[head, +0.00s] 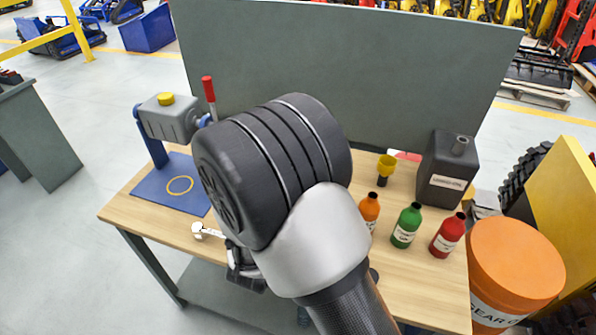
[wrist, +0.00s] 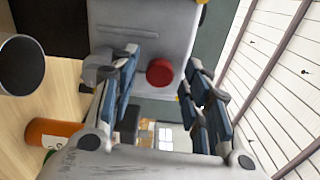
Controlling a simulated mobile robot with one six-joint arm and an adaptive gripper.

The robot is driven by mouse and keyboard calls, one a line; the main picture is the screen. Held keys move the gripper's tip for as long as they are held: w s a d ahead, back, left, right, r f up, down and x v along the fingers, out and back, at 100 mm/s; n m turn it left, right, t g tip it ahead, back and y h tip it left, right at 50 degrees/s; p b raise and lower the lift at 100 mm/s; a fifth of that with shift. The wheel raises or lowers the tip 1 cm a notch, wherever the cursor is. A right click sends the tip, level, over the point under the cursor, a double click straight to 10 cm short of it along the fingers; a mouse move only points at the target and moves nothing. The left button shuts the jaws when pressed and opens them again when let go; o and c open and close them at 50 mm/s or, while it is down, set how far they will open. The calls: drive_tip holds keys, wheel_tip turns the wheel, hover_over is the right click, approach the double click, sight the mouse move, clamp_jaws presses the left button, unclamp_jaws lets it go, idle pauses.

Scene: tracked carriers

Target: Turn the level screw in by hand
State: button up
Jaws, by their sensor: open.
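A grey gear housing (head: 172,118) with a yellow cap stands on a blue bracket at the left of the bench. In the wrist view the housing (wrist: 120,22) fills the top. A round red head (wrist: 160,71), which looks like the level screw, shows against it. My gripper (wrist: 159,64) is open, with one finger on either side of the red head in the picture. I cannot tell whether they touch it or how deep the screw sits. In the head view my gripper (head: 245,270) is mostly hidden by my arm.
A red-handled lever (head: 209,90) stands beside the housing. A panel (head: 350,70) closes the back.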

drive_tip(key=n+p, duration=0.1)
drive_tip(key=n, duration=0.5)
drive_tip(key=shift+r+p, duration=0.15)
drive_tip(key=shift+p, duration=0.2)
drive_tip(key=n, duration=0.3)
drive_tip(key=shift+n+p, duration=0.3)
drive_tip(key=shift+p, duration=0.1)
drive_tip(key=n+p, duration=0.2)
drive_tip(key=n, duration=0.3)
drive_tip(key=shift+p, duration=0.3)
drive_tip(key=n+p, duration=0.1)
drive_tip(key=n, duration=0.2)
drive_tip(key=shift+n, duration=0.7)
